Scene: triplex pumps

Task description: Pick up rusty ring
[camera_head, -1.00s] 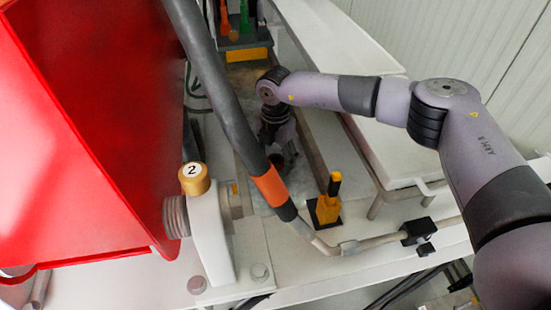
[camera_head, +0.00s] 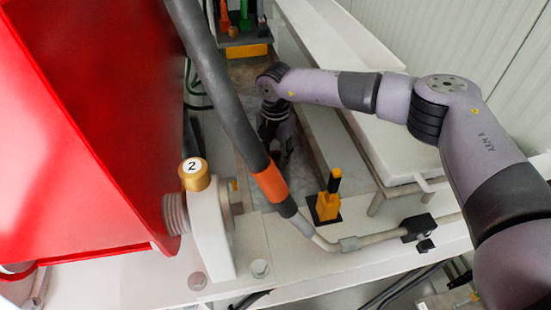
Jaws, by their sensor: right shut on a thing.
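My right gripper (camera_head: 283,154) points down into the narrow channel behind the black pipe with the orange band. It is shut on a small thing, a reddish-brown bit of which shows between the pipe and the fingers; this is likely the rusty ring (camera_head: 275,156). Most of it is hidden by the pipe and the fingers, so its shape and whether it touches the floor cannot be told. My left gripper is not in view.
A black pipe with an orange band (camera_head: 271,183) crosses in front of the gripper. A yellow-and-black handle (camera_head: 328,200) stands at its right. A red housing (camera_head: 80,130) fills the left. A gold cap marked 2 (camera_head: 193,175) stands below. A white ledge (camera_head: 385,150) borders the channel.

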